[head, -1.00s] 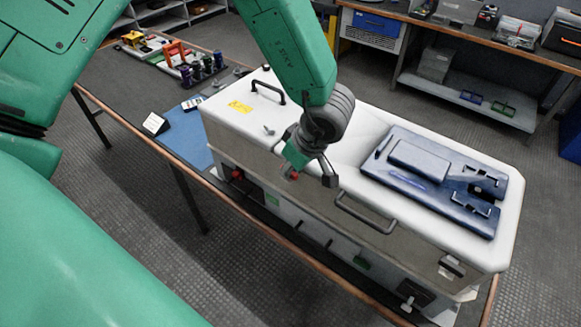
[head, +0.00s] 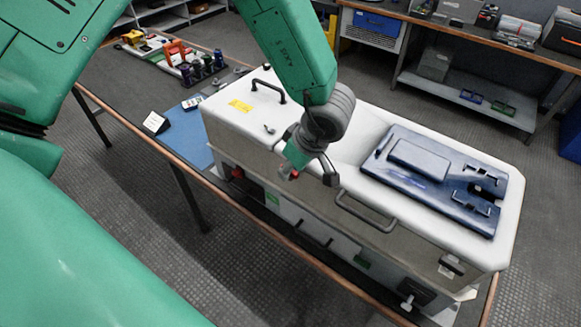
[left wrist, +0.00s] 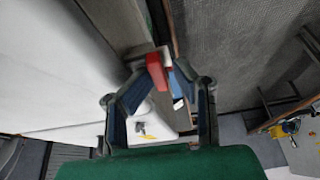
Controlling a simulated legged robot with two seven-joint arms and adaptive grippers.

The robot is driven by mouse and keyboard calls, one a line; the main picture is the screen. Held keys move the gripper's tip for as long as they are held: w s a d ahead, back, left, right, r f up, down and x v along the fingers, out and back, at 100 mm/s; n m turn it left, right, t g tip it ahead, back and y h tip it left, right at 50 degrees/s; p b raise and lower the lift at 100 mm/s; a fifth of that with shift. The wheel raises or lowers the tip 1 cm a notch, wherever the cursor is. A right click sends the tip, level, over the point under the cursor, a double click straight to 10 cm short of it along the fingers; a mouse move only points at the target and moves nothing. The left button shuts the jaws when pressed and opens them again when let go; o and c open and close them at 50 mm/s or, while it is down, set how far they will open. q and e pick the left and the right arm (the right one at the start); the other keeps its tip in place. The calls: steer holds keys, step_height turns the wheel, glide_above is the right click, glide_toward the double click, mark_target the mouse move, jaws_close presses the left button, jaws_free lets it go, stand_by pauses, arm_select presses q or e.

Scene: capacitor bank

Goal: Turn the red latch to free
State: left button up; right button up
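The red latch (head: 295,174) shows at the front upper edge of the white and grey case, partly hidden by my left gripper. My left gripper (head: 311,174) is at the latch, with its fingers apart. In the left wrist view, the red latch (left wrist: 157,72) sits between the two fingertips (left wrist: 162,70), nearer the left one. A small gap seems to show on the right side of the latch; contact on the left side is unclear. My right gripper is not in view.
The case (head: 225,115) stands on a long wood-edged table (head: 140,112). A black handle (head: 366,213) lies right of the gripper. A blue panel (head: 440,180) rests on the case. Another red part (head: 237,173) shows on the case front, left of the gripper.

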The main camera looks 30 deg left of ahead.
arm_select(q)
steer(key=shift+w+r, duration=0.15)
steer(key=shift+w, duration=0.1)
steer(key=shift+d+r, duration=0.15)
steer(key=shift+r, duration=0.05)
steer(key=v, duration=0.7)
steer(key=shift+s, duration=0.15)
steer(key=shift+s, duration=0.1)
